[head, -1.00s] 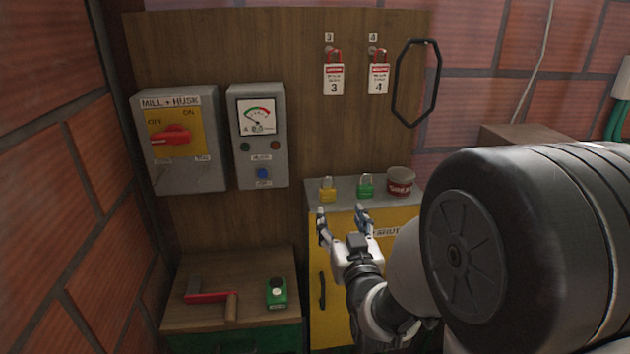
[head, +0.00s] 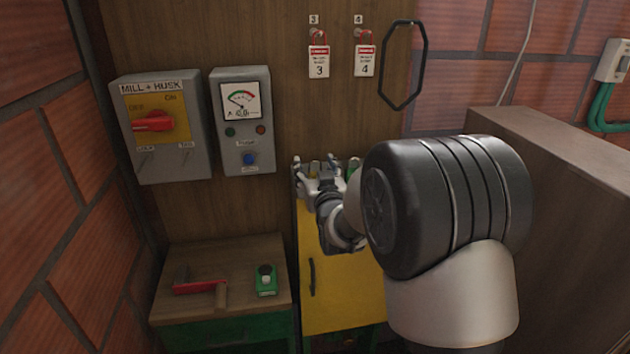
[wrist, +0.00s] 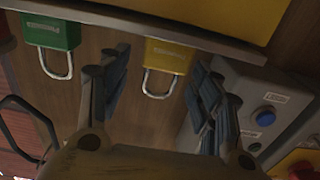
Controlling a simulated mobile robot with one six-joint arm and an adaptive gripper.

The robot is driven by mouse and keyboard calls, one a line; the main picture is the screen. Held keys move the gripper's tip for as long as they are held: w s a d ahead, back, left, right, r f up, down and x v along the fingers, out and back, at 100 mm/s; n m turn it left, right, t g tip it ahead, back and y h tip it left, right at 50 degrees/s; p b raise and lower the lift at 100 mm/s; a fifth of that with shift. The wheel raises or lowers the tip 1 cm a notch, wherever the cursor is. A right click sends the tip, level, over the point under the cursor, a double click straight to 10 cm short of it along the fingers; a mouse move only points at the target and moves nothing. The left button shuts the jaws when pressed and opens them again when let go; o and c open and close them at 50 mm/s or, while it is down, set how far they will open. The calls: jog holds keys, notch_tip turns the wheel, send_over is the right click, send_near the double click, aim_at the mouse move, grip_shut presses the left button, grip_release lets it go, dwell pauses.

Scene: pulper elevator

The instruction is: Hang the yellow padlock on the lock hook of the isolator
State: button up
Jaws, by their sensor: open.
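The yellow padlock (wrist: 168,57) stands on the cabinet top, its shackle pointing down in the inverted wrist view. My gripper (wrist: 160,68) is open, one finger on each side of the padlock, with gaps visible. In the head view my gripper (head: 315,165) is at the cabinet top and mostly hides the yellow padlock. The isolator (head: 160,128) is the grey MILL + HUSK box at left, with a red handle (head: 153,122) on a yellow plate. Small metal fittings show under its lower labels; the lock hook's shape is too small to tell.
A green padlock (wrist: 50,35) stands beside the yellow one. A grey meter box (head: 242,125) with a blue button is right of the isolator. Tagged red padlocks (head: 319,60) and a black loop (head: 403,65) hang above. A low bench (head: 215,255) holds a red-handled tool and green device.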

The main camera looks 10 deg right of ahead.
jog(key=shift+w, duration=0.2)
jog(key=shift+r, duration=0.1)
jog(key=shift+c, duration=0.5)
jog(key=c, duration=1.1)
jog(key=shift+c, duration=0.2)
notch_tip(320, 180, up, 19)
jog(key=p, duration=0.5)
jog(key=s+f, duration=0.6)
jog(key=f, duration=0.5)
jog(key=s+f, duration=0.7)
jog(key=f, duration=0.4)
jog(key=shift+f, duration=0.25)
